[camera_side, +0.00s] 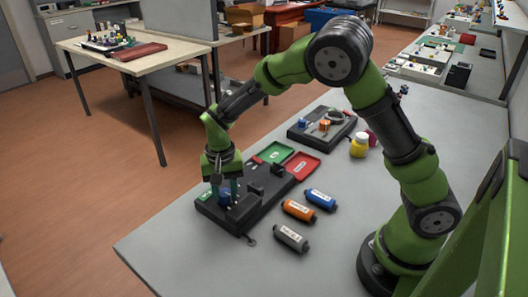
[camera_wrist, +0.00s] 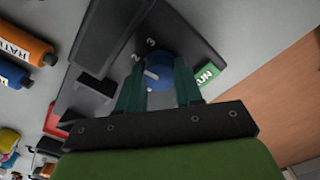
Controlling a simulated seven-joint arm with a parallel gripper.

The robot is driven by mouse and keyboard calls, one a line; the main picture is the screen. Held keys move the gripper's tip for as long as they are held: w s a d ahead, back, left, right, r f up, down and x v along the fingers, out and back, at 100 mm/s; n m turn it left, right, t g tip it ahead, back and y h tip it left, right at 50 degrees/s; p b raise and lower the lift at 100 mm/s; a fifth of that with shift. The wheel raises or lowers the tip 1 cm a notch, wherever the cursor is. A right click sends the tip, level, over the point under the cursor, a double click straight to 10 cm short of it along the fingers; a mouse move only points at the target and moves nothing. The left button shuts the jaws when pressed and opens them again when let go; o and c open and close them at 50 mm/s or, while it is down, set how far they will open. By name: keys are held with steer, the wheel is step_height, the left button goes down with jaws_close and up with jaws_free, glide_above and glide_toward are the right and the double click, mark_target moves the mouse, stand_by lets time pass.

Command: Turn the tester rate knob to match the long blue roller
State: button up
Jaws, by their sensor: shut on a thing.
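The tester (camera_side: 240,205) is a dark box on the table, and my gripper (camera_side: 226,190) is over its near left part. In the wrist view the rate knob (camera_wrist: 160,74) is blue with a white pointer line. My gripper's two green fingers (camera_wrist: 159,92) are on either side of it, shut on it. The digits 2 and 3 show beside the knob, and the white line lies toward the 2 side. A blue roller (camera_side: 320,199), an orange roller (camera_side: 298,211) and a grey roller (camera_side: 290,238) lie on the table right of the tester.
A green tray (camera_side: 275,152) and a red tray (camera_side: 303,167) adjoin the tester's far end. The front table area is clear.

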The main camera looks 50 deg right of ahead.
steer(key=m, duration=0.3)
steer(key=shift+m, duration=0.3)
steer(key=shift+r+m, duration=0.1)
steer(key=shift+m, duration=1.8)
